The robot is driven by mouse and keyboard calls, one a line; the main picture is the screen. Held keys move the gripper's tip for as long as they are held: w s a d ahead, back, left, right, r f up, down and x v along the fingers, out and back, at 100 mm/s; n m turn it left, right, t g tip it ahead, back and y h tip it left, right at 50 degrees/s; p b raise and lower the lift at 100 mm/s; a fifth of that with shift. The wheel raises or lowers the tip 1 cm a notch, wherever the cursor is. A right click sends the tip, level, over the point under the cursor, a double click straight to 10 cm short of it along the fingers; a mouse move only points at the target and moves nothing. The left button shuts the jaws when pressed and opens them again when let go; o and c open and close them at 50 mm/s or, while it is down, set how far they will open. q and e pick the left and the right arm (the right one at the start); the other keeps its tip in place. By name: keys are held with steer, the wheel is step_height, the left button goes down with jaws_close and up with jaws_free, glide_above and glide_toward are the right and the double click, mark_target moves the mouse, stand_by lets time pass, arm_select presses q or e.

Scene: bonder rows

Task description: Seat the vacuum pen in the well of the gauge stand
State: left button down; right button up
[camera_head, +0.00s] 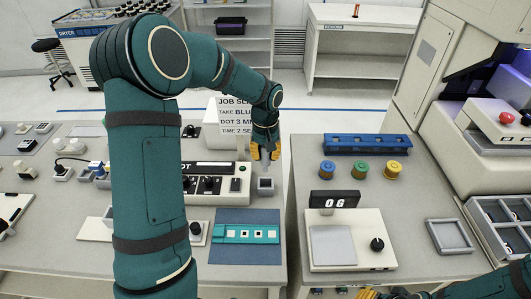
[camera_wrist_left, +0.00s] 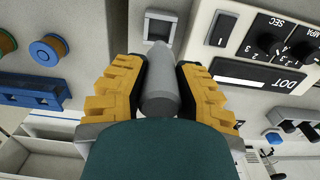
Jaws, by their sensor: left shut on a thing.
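My left gripper (camera_head: 265,150) is shut on the vacuum pen, a smooth grey tapered cylinder (camera_wrist_left: 160,80). In the head view the fingers mostly hide the pen; a little grey shows below them. The small square grey block with a dark opening, which looks like the gauge stand (camera_head: 265,186), stands on the left bench below the gripper. In the left wrist view the stand (camera_wrist_left: 161,17) is just beyond the pen's far end. Whether the pen touches it I cannot tell. My right gripper (camera_head: 383,293) shows only in part at the bottom edge.
A dispenser box with knobs (camera_head: 212,186) stands close left of the stand. A blue mat (camera_head: 245,251) with a teal strip lies in front. A gap separates the right bench, with its blue rack (camera_head: 367,144) and several coloured spools. A sign (camera_head: 235,112) stands behind the gripper.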

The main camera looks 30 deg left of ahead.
mark_target(266, 170)
arm_select(q)
steer(key=shift+f+b, duration=1.65)
steer(key=shift+f, duration=0.8)
steer(key=shift+f, duration=0.1)
steer(key=shift+f+b, duration=1)
steer(key=shift+f, duration=0.4)
steer(key=shift+f, duration=0.15)
steer(key=shift+f+b, duration=0.35)
steer(key=shift+f, duration=0.05)
steer(key=shift+f, duration=0.3)
